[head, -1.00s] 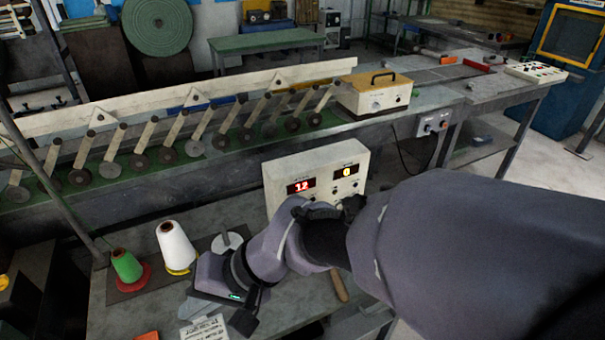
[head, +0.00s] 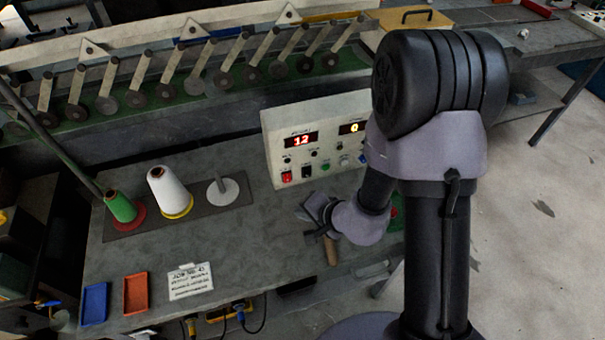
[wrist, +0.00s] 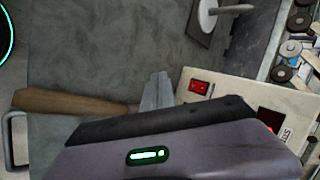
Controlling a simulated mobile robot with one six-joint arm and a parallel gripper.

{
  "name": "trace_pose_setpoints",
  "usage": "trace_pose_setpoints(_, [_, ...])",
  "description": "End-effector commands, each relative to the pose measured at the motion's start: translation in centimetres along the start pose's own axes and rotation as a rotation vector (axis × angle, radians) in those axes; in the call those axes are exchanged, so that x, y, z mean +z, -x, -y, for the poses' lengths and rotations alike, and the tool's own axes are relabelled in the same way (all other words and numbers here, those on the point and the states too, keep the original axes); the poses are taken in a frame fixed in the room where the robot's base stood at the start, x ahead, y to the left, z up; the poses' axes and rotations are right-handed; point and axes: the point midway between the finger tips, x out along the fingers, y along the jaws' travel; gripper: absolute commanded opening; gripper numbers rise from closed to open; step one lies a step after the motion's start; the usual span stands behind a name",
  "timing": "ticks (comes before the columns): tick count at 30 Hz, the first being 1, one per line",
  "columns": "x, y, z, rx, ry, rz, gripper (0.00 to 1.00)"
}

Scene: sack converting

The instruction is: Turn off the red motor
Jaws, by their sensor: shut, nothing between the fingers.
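A pale control box (head: 277,158) stands at the back of the grey bench in the head view, with red "12" and yellow "0" displays. A red rocker switch (head: 287,177) sits low on its left face, with a dark switch (head: 306,172) beside it. The red switch also shows in the wrist view (wrist: 199,87), beyond my gripper body. My gripper (head: 318,220) is shut and empty, just in front of the box and apart from the red switch. My arm hides the box's right part. I cannot make out a separate red motor.
A wooden-handled tool (wrist: 70,103) lies by my gripper. A white cone (head: 170,190), a green cone (head: 121,206) and an empty spool holder (head: 222,191) stand at left. Blue (head: 95,303) and orange (head: 136,293) trays lie at front left. The bench middle is clear.

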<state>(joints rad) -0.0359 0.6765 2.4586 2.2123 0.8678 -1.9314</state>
Motion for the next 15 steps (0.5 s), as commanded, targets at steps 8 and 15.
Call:
trace_pose_setpoints(8, [-0.03, -0.08, -0.19, 0.004, -0.001, -0.003, 0.00])
trace_pose_setpoints(15, [-0.72, -0.79, 0.69, 0.003, 0.000, -0.002, 0.00])
